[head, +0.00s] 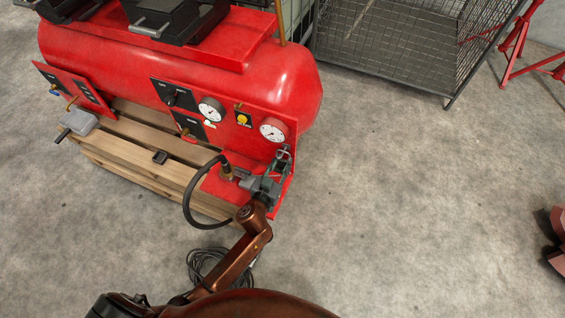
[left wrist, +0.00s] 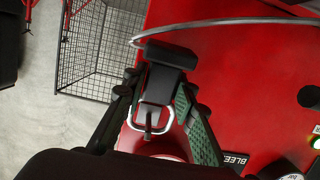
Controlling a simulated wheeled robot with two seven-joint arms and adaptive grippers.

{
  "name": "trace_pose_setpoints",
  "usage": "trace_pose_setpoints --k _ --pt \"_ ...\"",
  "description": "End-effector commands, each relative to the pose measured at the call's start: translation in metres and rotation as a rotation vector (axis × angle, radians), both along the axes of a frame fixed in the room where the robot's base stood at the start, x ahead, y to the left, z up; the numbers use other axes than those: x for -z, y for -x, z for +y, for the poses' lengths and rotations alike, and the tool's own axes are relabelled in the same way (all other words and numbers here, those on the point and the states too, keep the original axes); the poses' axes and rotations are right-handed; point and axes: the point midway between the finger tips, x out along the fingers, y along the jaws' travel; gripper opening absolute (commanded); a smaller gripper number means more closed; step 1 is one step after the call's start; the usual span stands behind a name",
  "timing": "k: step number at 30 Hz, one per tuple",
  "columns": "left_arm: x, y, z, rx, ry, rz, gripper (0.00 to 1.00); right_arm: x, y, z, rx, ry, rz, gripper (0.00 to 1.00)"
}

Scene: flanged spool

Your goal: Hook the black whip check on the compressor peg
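My left gripper (head: 274,176) is over the red corner plate at the compressor's near right end. In the left wrist view, its fingers (left wrist: 162,88) close on both sides of a black block, which I take for part of the black whip check (left wrist: 170,55). A bent silver wire (left wrist: 150,128) lies below the block. A thin grey cable (left wrist: 220,22) arcs beyond it against the red metal. The red compressor (head: 190,75) lies on its side on a wooden pallet. I cannot pick out the peg with certainty. My right gripper is not in view.
Dark cable (head: 205,262) lies coiled on the floor. Gauges (head: 272,130) line the panel. A wire cage (head: 395,40) stands behind.

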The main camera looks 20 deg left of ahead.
Motion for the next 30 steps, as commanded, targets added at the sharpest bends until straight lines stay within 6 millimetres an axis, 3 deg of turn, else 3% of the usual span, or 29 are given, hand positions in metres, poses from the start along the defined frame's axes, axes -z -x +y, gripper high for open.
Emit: trace_pose_setpoints --k 7,17,22,30 --pt "0.000 0.000 0.000 0.000 0.000 0.000 0.43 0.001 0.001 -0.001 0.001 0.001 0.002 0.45" --pt "0.000 0.004 0.000 0.000 0.000 0.001 0.43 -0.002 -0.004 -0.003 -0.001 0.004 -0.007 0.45" --pt "-0.004 0.026 0.001 -0.001 0.002 0.002 0.43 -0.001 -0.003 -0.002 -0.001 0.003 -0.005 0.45" --pt "-0.016 0.081 0.003 -0.001 0.002 0.003 0.43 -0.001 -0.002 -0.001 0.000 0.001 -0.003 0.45"
